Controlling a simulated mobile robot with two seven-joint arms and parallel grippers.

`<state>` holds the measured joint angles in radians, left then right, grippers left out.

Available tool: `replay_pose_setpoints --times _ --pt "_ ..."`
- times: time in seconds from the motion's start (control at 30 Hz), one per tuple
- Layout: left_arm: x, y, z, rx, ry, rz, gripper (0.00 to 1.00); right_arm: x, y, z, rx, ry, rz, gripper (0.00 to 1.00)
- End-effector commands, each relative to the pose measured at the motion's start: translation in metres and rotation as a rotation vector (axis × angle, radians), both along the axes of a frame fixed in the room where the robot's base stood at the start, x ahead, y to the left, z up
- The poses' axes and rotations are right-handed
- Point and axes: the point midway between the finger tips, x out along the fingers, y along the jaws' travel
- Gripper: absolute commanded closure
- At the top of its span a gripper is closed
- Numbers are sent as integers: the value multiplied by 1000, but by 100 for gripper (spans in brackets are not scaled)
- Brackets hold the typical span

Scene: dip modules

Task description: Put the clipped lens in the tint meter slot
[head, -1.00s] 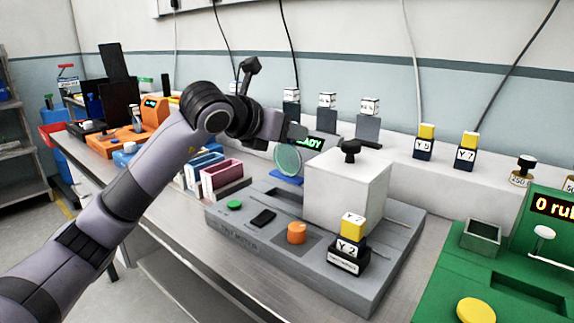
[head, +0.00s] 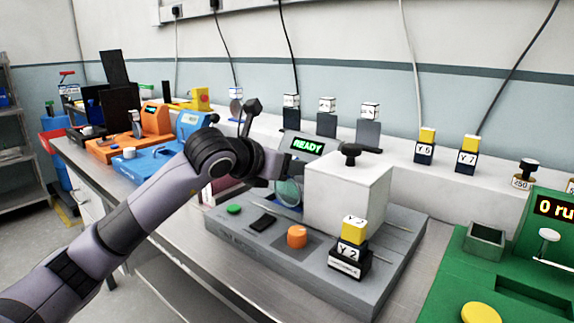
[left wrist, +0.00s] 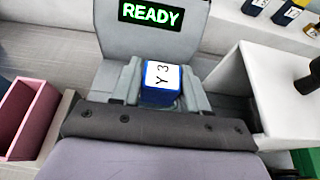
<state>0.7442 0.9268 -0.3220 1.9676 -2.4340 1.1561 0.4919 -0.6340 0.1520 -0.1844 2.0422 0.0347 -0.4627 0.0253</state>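My left gripper (head: 286,168) is shut on a blue clip with a white top marked Y 3 (left wrist: 161,80); both fingers press its sides in the left wrist view. The clipped lens (head: 289,192), a round pale green disc, hangs below it just left of the white block on the tint meter. The grey tint meter (head: 225,229) has a READY screen (head: 308,146), which also shows in the left wrist view (left wrist: 152,15). The slot is hidden, and I cannot tell whether the lens touches the meter. My right gripper is not in view.
The white block (head: 345,198) with a black knob stands close right of the lens. A yellow clip marked Y 2 (head: 353,231) stands at the meter's front right. A pink bin (left wrist: 30,120) is at left. A green machine (head: 440,290) is at right.

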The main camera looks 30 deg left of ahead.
Motion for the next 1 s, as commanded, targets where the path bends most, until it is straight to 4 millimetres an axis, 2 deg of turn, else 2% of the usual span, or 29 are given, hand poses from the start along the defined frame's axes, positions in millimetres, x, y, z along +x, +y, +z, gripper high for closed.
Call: replay_pose_setpoints --times 0.03,0.07,0.47,0.67,0.8,1.0 --pt "0 0 0 0 1 0 38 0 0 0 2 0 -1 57" --pt "0 0 0 -1 1 0 32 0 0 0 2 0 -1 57" --pt "0 0 5 0 1 0 32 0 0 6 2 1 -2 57" --pt "-28 3 13 5 0 1 32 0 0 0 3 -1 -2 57" --pt "-58 5 25 7 -1 1 32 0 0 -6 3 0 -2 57" --pt "-92 8 39 2 0 1 32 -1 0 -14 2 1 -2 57"
